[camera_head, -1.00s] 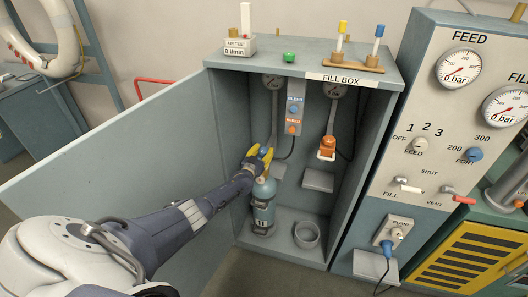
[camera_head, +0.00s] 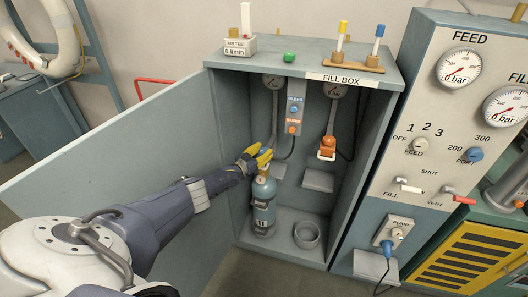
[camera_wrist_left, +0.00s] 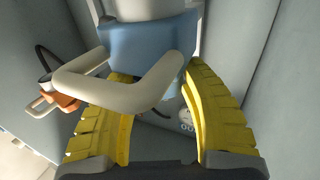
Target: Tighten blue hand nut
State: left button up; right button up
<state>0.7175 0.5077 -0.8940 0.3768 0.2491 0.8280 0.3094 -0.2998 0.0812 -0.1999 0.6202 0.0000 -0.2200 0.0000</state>
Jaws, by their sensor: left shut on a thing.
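The blue hand nut (camera_wrist_left: 148,38) fills the top of the left wrist view, with a cream bent handle (camera_wrist_left: 125,92) in front of it. The yellow fingers of my left gripper (camera_wrist_left: 160,80) lie on either side of its lower part and are shut on it. In the head view my left gripper (camera_head: 258,159) is inside the open fill box, just above the blue-grey cylinder (camera_head: 264,205), which stands upright. The fingers hide most of the nut there. My right gripper is not in view.
The fill box's open door (camera_head: 120,160) spreads left, behind my left arm. An orange connector (camera_head: 327,148) hangs on the right inside the box. A small round cup (camera_head: 306,235) stands on the box floor beside the cylinder. The feed panel (camera_head: 440,130) is at the right.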

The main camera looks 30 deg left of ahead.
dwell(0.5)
pick_arm(q)
jog(key=o, duration=1.2)
jog(key=shift+d+n+y, duration=0.1)
jog(key=shift+n+y, duration=0.2)
jog(key=shift+y, duration=0.2)
jog(key=shift+n+y, duration=1.8)
jog(key=shift+y, duration=1)
